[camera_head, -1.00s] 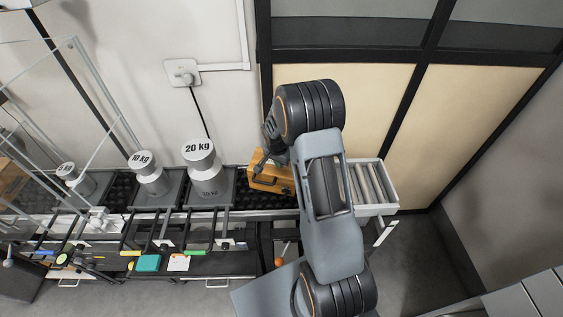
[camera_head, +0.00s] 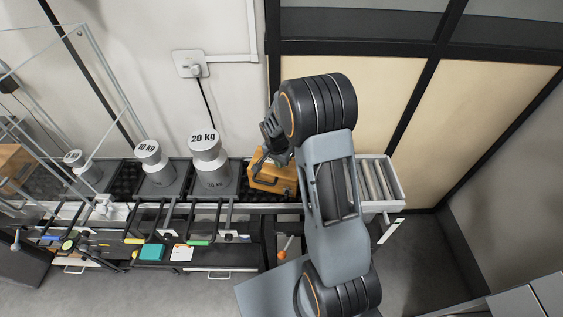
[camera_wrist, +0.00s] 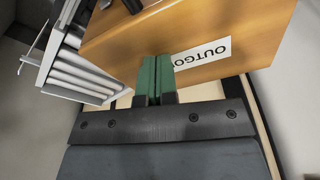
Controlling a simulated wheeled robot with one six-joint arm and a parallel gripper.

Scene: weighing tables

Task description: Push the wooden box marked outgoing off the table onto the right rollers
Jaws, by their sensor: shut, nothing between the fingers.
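The wooden box (camera_head: 268,171) stands at the right end of the dark table, to the right of the 20 kg weight. In the wrist view the orange-brown box (camera_wrist: 225,22) fills the upper part, with a white label (camera_wrist: 200,53) partly reading "OUTGO"; my fingers cover part of the label. In the wrist view my green fingertips (camera_wrist: 157,62) are shut together, empty, against or very close to the labelled face; contact cannot be told. The right rollers (camera_head: 391,180) lie beyond the box, partly hidden by my arm.
The 20 kg weight (camera_head: 210,165) stands close left of my gripper, with the 10 kg weight (camera_head: 156,165) farther left. A wall with a socket (camera_head: 192,65) is behind. The rollers, also in the wrist view (camera_wrist: 78,75), look empty where visible.

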